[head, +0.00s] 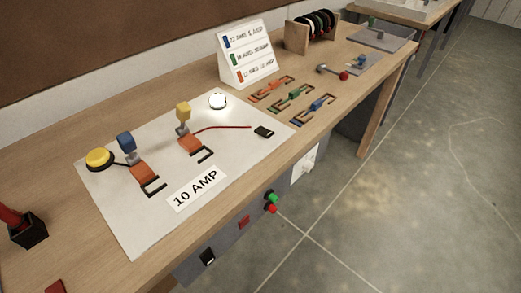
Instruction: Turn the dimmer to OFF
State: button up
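A white plate (304,163) with a small pale knob-like part is on the front of the bench, below the edge. It may be the dimmer, but it is too small for me to read any marking or setting. A round bulb (218,101) glows bright white on the white board (130,228). My gripper is not in view.
The board carries a yellow button (98,158), blue and yellow blocks, orange clips and a red wire. Green and red buttons (271,202) stick out from the bench front. A sign (247,55) and spool rack (312,34) stand behind. Floor (400,190) at right is clear.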

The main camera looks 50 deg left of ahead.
aim_at(308, 165)
jog(key=z, duration=0.45)
jog(key=k, duration=1.1)
jog(key=u, duration=2.1)
jog(key=k, duration=1.15)
jog(key=z, duration=0.85)
jog(key=i, duration=1.2)
jog(key=u, duration=0.35)
